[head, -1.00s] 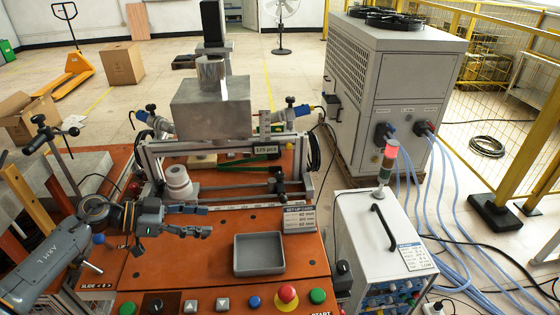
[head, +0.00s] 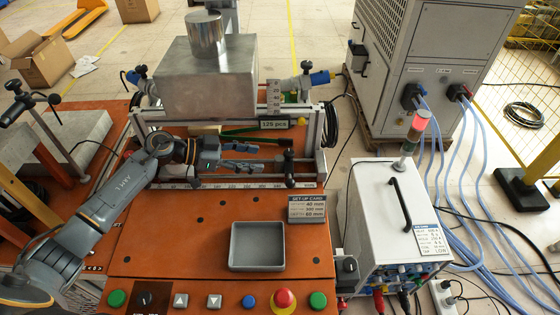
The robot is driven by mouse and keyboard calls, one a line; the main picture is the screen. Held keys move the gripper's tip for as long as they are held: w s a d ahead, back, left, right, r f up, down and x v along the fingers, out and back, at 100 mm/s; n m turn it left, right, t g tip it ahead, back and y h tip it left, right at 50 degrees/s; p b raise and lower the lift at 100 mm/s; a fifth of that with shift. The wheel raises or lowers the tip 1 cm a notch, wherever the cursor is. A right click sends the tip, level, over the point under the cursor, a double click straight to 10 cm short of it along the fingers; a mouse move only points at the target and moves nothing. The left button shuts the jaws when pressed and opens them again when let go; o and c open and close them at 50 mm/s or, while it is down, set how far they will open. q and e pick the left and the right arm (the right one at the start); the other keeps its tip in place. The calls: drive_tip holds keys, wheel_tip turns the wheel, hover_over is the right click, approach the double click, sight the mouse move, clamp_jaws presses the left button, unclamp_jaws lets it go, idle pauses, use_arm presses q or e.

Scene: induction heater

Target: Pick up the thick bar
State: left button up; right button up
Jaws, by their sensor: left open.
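A short, thick, shiny metal cylinder (head: 204,33) stands upright on the silver block (head: 205,85); it is the only thick bar shape I can make out, and I cannot tell for sure that it is the thick bar. My left gripper (head: 257,157) is open and empty, its fingers pointing right. It is in front of and below the silver block, over the ruler rail (head: 235,184) at the back of the orange table. My arm covers the spot where a white stepped cylinder stood. My right gripper is not in view.
A grey empty tray (head: 258,262) sits on the orange table (head: 170,240), with a set-up card (head: 308,208) beside it. A white cabinet with a lit red lamp (head: 420,120) stands at right. A black clamp post (head: 289,167) rises right of my gripper. Buttons line the front edge.

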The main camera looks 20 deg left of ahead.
sight(279, 159)
use_arm(q)
drive_tip(key=shift+w+p+x, duration=0.25)
drive_tip(key=shift+p+x, duration=0.5)
drive_tip(key=shift+x, duration=2.35)
drive_tip(key=shift+s+a+r, duration=0.1)
drive_tip(key=shift+a, duration=0.1)
drive_tip(key=shift+c, duration=0.6)
clamp_jaws()
